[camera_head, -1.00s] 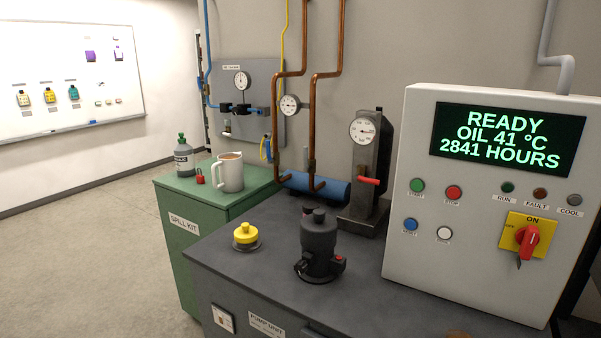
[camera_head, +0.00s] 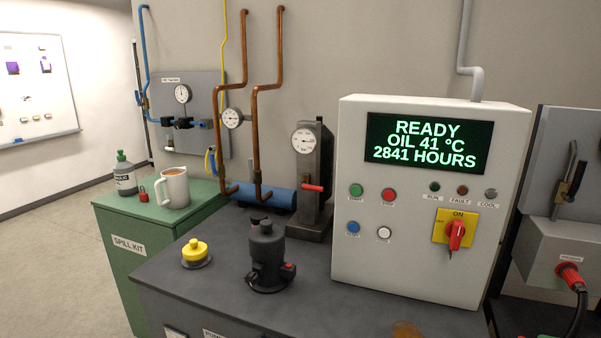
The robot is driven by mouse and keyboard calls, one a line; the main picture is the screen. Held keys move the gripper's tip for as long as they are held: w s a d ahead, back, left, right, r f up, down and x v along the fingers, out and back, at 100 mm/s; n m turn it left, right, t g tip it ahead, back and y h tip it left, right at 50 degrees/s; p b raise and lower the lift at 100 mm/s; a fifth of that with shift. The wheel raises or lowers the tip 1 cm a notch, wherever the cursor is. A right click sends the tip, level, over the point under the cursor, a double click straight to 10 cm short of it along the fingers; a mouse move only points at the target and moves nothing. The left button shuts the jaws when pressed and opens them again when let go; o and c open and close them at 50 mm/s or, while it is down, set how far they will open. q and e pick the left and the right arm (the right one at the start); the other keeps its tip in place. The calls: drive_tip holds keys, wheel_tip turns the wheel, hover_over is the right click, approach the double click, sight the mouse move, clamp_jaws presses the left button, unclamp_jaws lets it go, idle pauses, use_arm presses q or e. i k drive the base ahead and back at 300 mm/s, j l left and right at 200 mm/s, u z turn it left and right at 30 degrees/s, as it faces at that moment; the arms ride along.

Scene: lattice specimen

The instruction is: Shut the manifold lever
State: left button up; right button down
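No label that I can read names the manifold lever. A red-handled lever (camera_head: 314,188) sticks out level from a dark upright block (camera_head: 318,160) with a round gauge (camera_head: 304,142), behind the dark bench. Another lever (camera_head: 570,170), dark with a brass-coloured part, stands upright on a grey panel at the far right. I cannot tell which of them is the manifold lever. Neither of my grippers shows.
A white control cabinet (camera_head: 350,270) with a red rotary switch (camera_head: 456,235) stands on the bench. A black pump-like device (camera_head: 267,258) and a yellow-topped button (camera_head: 195,251) stand in front. A green spill kit cabinet (camera_head: 119,277) carries a mug (camera_head: 174,188).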

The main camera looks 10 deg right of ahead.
sight(569, 197)
drive_tip(key=z, duration=1.8)
drive_tip(key=l+z, duration=0.2)
drive_tip(key=l, duration=0.55)
drive_tip(key=i+l+z, duration=0.1)
drive_tip(key=l+z, duration=0.15)
drive_tip(key=l, duration=0.5)
